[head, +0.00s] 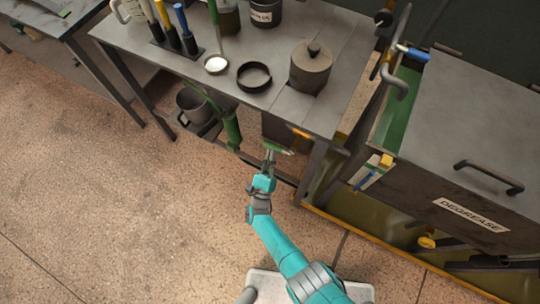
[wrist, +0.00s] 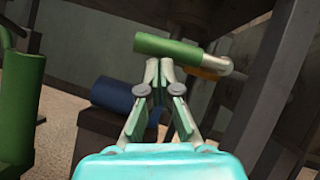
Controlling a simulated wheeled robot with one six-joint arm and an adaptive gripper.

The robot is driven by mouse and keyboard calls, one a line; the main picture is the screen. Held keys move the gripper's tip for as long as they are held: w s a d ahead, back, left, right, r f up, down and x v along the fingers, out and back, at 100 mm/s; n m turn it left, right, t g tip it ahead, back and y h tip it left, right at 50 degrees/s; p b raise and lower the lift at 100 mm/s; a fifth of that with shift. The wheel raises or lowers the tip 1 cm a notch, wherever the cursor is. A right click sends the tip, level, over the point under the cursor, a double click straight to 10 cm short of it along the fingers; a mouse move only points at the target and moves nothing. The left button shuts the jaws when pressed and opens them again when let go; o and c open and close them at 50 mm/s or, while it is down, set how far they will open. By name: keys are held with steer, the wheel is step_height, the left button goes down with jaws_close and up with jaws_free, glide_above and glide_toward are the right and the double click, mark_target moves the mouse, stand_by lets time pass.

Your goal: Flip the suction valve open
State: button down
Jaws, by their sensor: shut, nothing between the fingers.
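A valve lever with a green handle sits under the edge of the grey bench, in the head view (head: 279,150) and the wrist view (wrist: 165,47). In the wrist view the handle lies nearly level and joins a grey elbow (wrist: 219,64) beside a brass-coloured part (wrist: 205,73). My gripper (head: 269,157) is right at the handle in the head view. In the wrist view its fingertips (wrist: 165,66) are together, just below the handle's middle, with nothing between them. I cannot tell whether they touch the handle. No label names this valve.
A green cylinder (wrist: 20,95) hangs at left, and a blue cylinder (wrist: 120,95) lies behind my fingers. A tank marked DEGREASE (head: 470,214) stands at right. Open floor (head: 110,190) lies left.

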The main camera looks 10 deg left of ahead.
steer(key=shift+w+a+r, duration=0.15)
steer(key=shift+a+r, duration=0.05)
steer(key=shift+r, duration=0.2)
stand_by(0.3)
steer(key=shift+f, duration=0.1)
